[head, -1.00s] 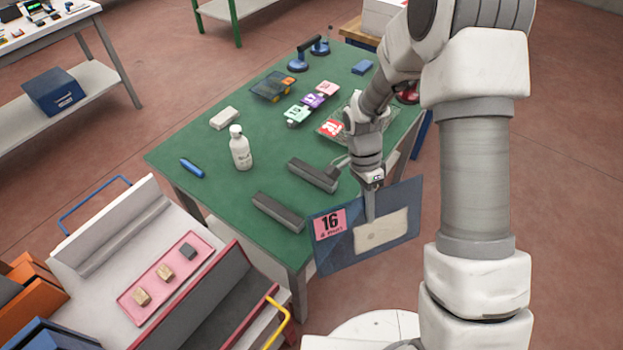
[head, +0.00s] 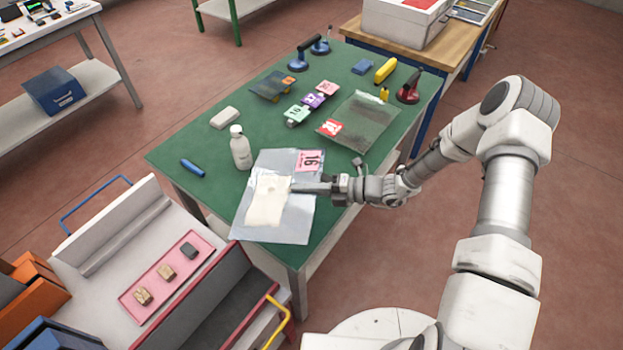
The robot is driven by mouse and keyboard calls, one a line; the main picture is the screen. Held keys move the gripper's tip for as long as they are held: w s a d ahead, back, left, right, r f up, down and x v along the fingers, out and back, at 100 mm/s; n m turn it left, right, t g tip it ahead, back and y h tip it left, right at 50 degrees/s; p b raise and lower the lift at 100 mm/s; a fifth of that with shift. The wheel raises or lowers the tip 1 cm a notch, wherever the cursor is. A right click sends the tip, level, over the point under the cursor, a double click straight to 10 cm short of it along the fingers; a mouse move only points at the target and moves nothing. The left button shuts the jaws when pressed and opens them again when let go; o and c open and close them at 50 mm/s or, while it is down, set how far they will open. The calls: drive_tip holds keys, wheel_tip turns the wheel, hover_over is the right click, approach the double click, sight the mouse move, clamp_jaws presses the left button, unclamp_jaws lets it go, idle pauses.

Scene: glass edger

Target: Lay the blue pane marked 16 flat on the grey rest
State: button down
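The blue pane marked 16 (head: 283,228) is roughly level over the front part of the green table, looking pale and shiny. Its pink label (head: 310,161) with 16 is face up, near its far right corner, and a cream patch lies across its middle. My gripper (head: 300,188) reaches in from the right, with its fingers over the pane's right edge and seemingly closed on it. The grey rest is hidden under the pane. I cannot tell whether the pane touches the rest or is held just above it.
A white bottle (head: 240,148) stands close to the pane's far left side. Another pane (head: 366,122) with a red label, small coloured labelled pieces, suction lifters and a blue marker (head: 192,168) are on the green table (head: 185,140). A cart with a pink tray (head: 150,297) is at front left.

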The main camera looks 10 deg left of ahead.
drive_tip(key=w+m+t, duration=0.1)
drive_tip(key=t, duration=0.1)
drive_tip(key=w+f+m+t, duration=0.1)
drive_tip(key=w+m+t, duration=0.1)
drive_tip(key=w+d+f+m+t, duration=0.1)
drive_tip(key=t, duration=0.2)
drive_tip(key=shift+w+d+f+m, duration=0.1)
drive_tip(key=shift+w+m, duration=0.2)
drive_tip(key=shift+w, duration=0.05)
drive_tip(key=shift+w+d+f+m+t, duration=0.25)
drive_tip(key=shift+w+f+m+t, duration=0.2)
drive_tip(key=shift+t, duration=0.15)
drive_tip(key=shift+f+b, duration=2.5)
drive_tip(key=shift+f, duration=0.9)
drive_tip(key=shift+f+b, duration=0.4)
drive_tip(key=shift+f, duration=0.05)
drive_tip(key=c, duration=1)
unclamp_jaws()
drive_tip(key=shift+o, duration=0.2)
drive_tip(key=shift+s+f, duration=0.1)
drive_tip(key=shift+f, duration=0.05)
drive_tip(key=b+v, duration=0.1)
drive_tip(key=v, duration=1.6)
drive_tip(key=shift+d+b, duration=0.2)
drive_tip(key=shift+b, duration=0.2)
